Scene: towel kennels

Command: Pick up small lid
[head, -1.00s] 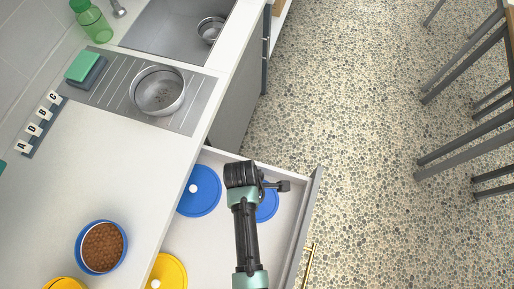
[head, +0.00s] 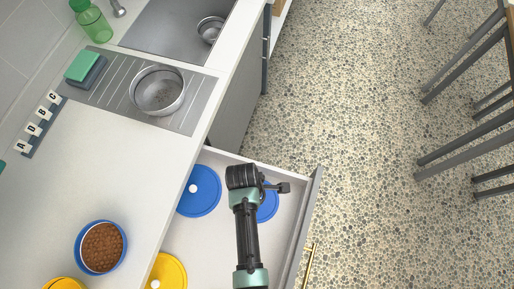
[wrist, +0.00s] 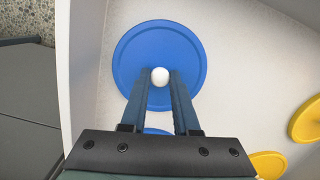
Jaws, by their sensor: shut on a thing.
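My gripper (wrist: 160,82) is shut on the white knob (wrist: 160,76) of a round blue lid (wrist: 160,42), the knob between its two fingers. The lid looks flat, and I cannot tell whether it is clear of the drawer floor. In the head view my gripper (head: 243,177) is over the open drawer and hides its own fingertips. A blue lid (head: 268,207) shows partly beside and below it. A larger blue lid (head: 203,197) with a white knob lies to the left in the drawer. Another blue edge (wrist: 157,131) shows between the fingers in the wrist view.
The open drawer (head: 216,243) also holds a yellow lid (head: 170,270); two yellow lids show in the wrist view (wrist: 308,118). The counter (head: 95,185) at left bears a blue-rimmed bowl (head: 122,250) of brown food and a metal bowl (head: 178,103). Stools stand far right.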

